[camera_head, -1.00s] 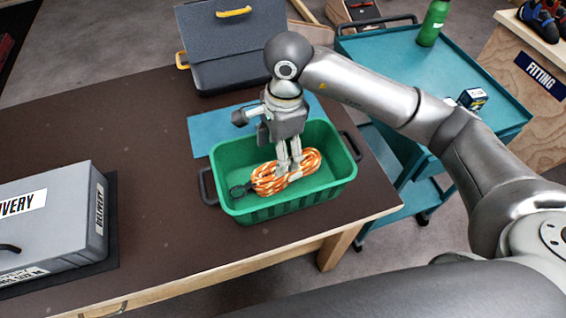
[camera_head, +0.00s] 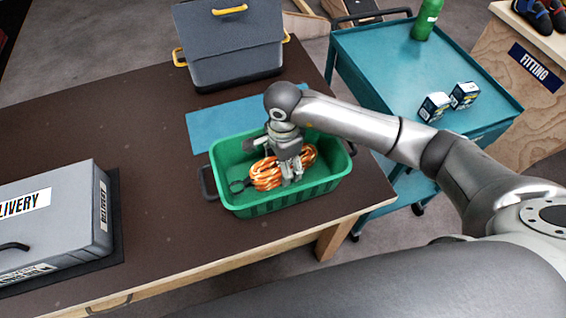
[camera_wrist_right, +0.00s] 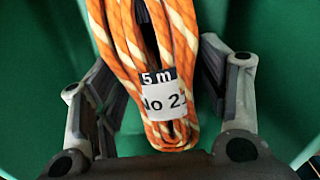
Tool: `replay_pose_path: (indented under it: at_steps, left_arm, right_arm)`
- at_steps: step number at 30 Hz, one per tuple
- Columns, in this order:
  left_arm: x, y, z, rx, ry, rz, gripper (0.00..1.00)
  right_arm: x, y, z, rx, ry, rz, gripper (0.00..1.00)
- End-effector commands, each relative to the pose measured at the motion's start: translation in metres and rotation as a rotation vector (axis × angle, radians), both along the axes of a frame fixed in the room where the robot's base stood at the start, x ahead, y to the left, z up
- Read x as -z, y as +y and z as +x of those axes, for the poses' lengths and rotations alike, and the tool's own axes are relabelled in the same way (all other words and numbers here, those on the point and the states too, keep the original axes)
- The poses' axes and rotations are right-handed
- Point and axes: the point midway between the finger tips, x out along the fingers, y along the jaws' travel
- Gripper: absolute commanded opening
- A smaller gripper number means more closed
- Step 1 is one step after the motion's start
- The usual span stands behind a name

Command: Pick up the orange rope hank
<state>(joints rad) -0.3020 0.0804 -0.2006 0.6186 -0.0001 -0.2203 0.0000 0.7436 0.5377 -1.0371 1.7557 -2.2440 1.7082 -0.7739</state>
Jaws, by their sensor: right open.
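The orange rope hank (camera_head: 266,176) lies in the green crate (camera_head: 262,208) on the brown table. It is orange with pale flecks and carries a white band reading "5 m". A dark ring shows at its left end. My right gripper (camera_head: 291,179) reaches down into the crate over the hank's right part. In the right wrist view its open fingers (camera_wrist_right: 157,82) stand either side of the banded hank (camera_wrist_right: 125,40), with a gap visible on each side. Whether the fingertips touch the crate floor is unclear. My left gripper is not in view.
The crate walls surround the gripper closely. A blue mat (camera_head: 225,124) and a grey case with yellow handles (camera_head: 230,55) lie behind. A grey delivery case (camera_head: 45,225) is at left. A teal cart (camera_head: 385,60) with small boxes and a green bottle (camera_head: 428,20) stands at right.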

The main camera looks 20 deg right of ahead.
Motion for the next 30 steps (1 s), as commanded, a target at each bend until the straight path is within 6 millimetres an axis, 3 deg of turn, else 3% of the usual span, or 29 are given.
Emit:
replay_pose_path:
  at_steps: [7,17,30]
  left_arm:
    - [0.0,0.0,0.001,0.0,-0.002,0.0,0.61]
    - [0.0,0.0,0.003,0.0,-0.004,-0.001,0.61]
    - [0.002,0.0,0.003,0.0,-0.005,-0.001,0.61]
  right_arm:
    - [0.002,0.0,0.0,-0.001,-0.001,0.001,0.66]
    - [0.002,0.0,0.0,-0.001,-0.001,0.001,0.25]
    - [-0.011,0.001,0.002,-0.001,-0.007,0.003,0.24]
